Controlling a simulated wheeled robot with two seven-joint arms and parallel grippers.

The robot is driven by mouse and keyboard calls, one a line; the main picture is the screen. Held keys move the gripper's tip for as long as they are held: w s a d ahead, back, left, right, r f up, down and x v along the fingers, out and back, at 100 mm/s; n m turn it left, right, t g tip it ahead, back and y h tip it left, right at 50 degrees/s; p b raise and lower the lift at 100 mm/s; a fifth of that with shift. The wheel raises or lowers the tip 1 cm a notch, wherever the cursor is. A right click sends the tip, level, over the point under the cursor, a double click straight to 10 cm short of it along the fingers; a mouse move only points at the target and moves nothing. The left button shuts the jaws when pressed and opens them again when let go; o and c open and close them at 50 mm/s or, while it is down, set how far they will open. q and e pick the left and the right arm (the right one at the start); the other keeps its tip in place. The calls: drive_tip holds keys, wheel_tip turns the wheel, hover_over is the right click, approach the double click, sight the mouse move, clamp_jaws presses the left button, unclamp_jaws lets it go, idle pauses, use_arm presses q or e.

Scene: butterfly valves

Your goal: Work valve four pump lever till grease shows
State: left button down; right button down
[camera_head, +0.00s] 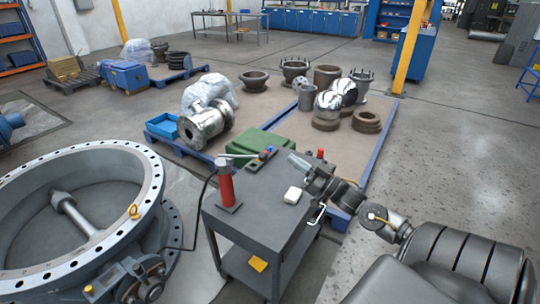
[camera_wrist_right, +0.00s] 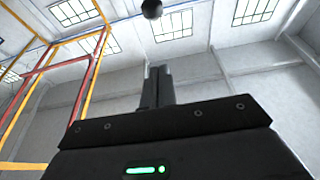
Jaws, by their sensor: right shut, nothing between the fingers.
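The red hand pump (camera_head: 226,181) stands upright on the left end of the grey cart (camera_head: 265,197). Its thin pale lever (camera_head: 241,156) reaches to the right from the pump's top. A large grey butterfly valve (camera_head: 83,158) lies at the left, its disc shaft showing inside. My right gripper (camera_head: 293,157) is above the cart's right part, right of the lever and apart from it. Its fingers are together and empty; they also show shut in the right wrist view (camera_wrist_right: 158,86). No grease can be made out. My left gripper is not in view.
A white block (camera_head: 292,195) and a small red-and-blue item (camera_head: 266,153) lie on the cart. A black hose runs from the pump toward the valve. A green case (camera_head: 257,143) is behind. A dark ball (camera_wrist_right: 152,9) shows beyond the fingers.

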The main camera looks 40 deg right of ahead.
drive_tip(key=shift+a+r, duration=0.1)
drive_tip(key=shift+r, duration=0.2)
drive_tip(key=shift+w, duration=0.1)
drive_tip(key=p+x, duration=0.3)
drive_tip(key=x, duration=0.7)
wheel_tip(320, 180, down, 4)
drive_tip(key=shift+a+f+p, duration=0.1)
drive_tip(key=shift+p, duration=0.4)
